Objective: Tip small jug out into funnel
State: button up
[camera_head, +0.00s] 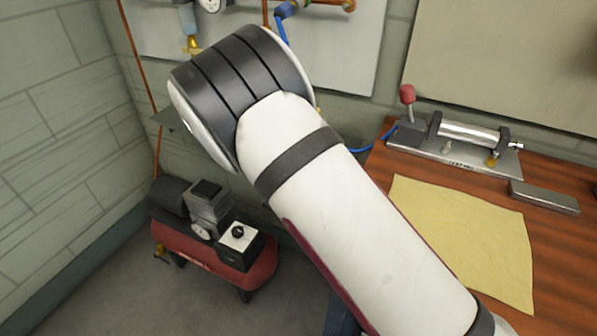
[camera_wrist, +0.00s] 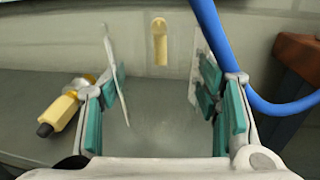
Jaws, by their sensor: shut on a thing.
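My gripper (camera_wrist: 162,90) shows in the wrist view, its teal pads spread wide on either side of a pale, see-through thing. I take this to be the small jug (camera_wrist: 119,78); only its thin light edges between the pads show clearly. Its contents and tilt cannot be told. In the head view my own arm hides the gripper and the jug. I cannot make out a funnel in either view.
In the wrist view, a yellow fitting with a black end (camera_wrist: 58,115) lies left, and a blue hose (camera_wrist: 225,50) curves at right. In the head view, a red compressor (camera_head: 215,258) stands on the floor; a wooden bench (camera_head: 565,240) with a yellow cloth (camera_head: 465,238) is at right.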

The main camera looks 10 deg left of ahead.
dwell(0.4)
jog(key=shift+r+p, duration=1)
jog(key=shift+r, duration=0.45)
